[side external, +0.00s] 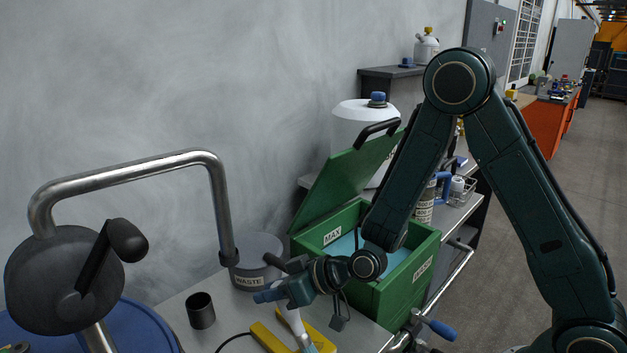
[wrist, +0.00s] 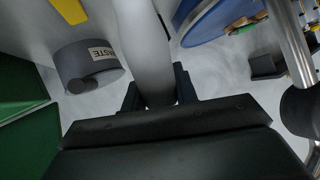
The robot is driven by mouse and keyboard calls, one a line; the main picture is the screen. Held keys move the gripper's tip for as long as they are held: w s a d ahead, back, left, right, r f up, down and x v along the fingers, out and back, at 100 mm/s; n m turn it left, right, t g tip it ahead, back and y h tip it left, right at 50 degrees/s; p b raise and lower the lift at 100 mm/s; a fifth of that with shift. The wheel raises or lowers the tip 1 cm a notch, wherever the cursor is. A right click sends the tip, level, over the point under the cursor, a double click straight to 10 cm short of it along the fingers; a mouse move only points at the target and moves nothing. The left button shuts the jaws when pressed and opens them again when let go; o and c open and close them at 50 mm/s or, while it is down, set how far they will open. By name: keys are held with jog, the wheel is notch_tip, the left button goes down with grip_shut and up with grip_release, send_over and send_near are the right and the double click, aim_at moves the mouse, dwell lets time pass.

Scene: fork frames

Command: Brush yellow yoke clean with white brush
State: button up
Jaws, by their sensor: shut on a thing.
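The white brush (side external: 295,322) is held by my gripper (side external: 283,295) above the grey bench, its handle pointing down and forward. In the wrist view its pale handle (wrist: 145,50) runs up between the two dark fingers, and its far end is out of frame. The yellow yoke (side external: 264,336) lies at the bench's front, behind and on both sides of the brush, partly cut off by the frame edge. A yellow piece also shows at the top left of the wrist view (wrist: 69,10). I cannot tell whether the brush touches the yoke.
A grey WASTE tin (side external: 258,270) stands behind my gripper. A green box (side external: 408,290) with its lid up holds blue liquid to the right. A dark cup (side external: 201,311) stands left. A blue drum (side external: 145,322) and a bent metal pipe (side external: 130,170) are further left.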

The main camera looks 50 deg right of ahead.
jog(key=shift+s, duration=0.5)
jog(key=shift+s+d, duration=0.2)
jog(key=shift+w+d, duration=0.35)
jog(key=shift+w, duration=0.15)
jog(key=shift+s+d, duration=0.1)
jog(key=shift+d, duration=0.4)
jog(key=shift+s+r, duration=0.2)
jog(key=shift+r, duration=0.4)
jog(key=shift+s+r, duration=0.15)
jog(key=shift+r, duration=3.25)
